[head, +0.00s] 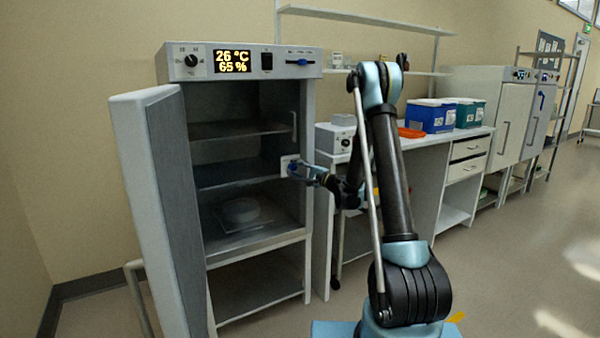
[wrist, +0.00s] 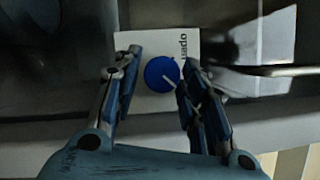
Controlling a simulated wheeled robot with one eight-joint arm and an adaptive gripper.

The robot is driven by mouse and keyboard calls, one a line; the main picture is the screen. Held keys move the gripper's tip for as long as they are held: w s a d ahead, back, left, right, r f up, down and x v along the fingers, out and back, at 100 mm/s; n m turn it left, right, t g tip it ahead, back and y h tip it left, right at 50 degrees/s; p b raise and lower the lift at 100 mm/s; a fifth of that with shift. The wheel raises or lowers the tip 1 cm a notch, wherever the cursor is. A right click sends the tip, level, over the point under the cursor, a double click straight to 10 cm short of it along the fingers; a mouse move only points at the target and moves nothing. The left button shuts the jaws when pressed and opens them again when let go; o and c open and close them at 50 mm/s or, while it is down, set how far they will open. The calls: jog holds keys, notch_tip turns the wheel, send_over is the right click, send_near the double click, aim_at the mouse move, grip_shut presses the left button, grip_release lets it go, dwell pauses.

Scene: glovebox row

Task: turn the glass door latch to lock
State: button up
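The latch is a round blue knob (wrist: 158,72) on a white plate (wrist: 133,41) in the wrist view. The word "open" is printed on the plate, and a pale pointer mark runs toward the knob's lower right. My gripper (wrist: 161,62) is open, with one finger on each side of the knob. The right finger overlaps the knob's edge; I cannot tell if it touches. The left finger stands apart from it. In the head view my gripper (head: 296,168) is at the white latch plate (head: 286,160) on the right of the glass door (head: 240,150), which looks closed.
The cabinet's thick outer door (head: 150,200) stands open at the left. A vertical handle (head: 294,126) is above the latch. A bench with a blue bin (head: 430,118) and a small grey device (head: 335,138) is to the right. The floor at the right is clear.

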jog(key=shift+s+d, duration=0.1)
jog(key=v, duration=1.1)
jog(key=shift+s+d, duration=0.2)
jog(key=shift+d, duration=0.1)
